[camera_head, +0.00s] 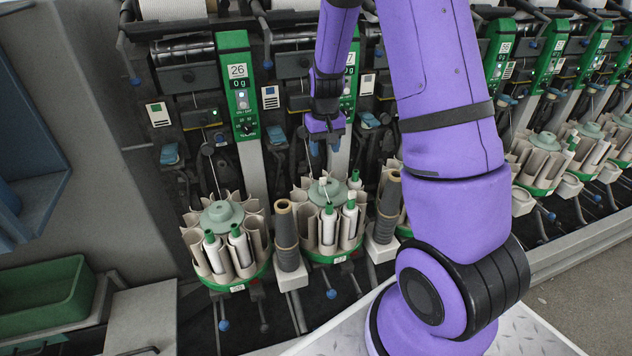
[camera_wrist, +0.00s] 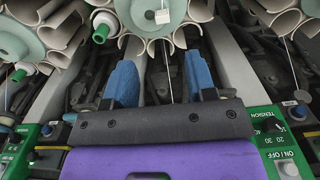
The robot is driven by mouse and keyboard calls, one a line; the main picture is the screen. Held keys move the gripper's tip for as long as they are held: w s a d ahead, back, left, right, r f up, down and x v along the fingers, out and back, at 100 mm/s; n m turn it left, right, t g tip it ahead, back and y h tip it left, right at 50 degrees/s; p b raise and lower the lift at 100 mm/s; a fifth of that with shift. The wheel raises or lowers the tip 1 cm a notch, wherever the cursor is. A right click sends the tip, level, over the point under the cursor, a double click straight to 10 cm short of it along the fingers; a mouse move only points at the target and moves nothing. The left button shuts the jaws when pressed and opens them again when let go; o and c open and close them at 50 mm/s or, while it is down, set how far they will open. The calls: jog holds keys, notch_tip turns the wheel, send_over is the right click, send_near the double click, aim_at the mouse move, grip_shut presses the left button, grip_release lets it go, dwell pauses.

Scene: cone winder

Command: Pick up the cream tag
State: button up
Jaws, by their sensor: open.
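My gripper (camera_head: 324,148) points down in front of the winder unit in the head view. In the wrist view its two blue fingers (camera_wrist: 161,72) are apart, with nothing between them. The tag appears clear of both fingers.
A round bobbin magazine (camera_head: 325,192) with pale pockets and green-topped bobbins stands below my gripper. Another magazine (camera_head: 222,215) is to its left. Green control panels (camera_head: 238,85) rise behind. A green bin (camera_head: 45,298) sits at lower left.

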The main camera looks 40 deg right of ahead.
aim_at(323, 178)
jog(key=f, duration=1)
jog(key=shift+a+f, duration=0.25)
jog(key=shift+f, duration=0.05)
jog(key=c, duration=0.8)
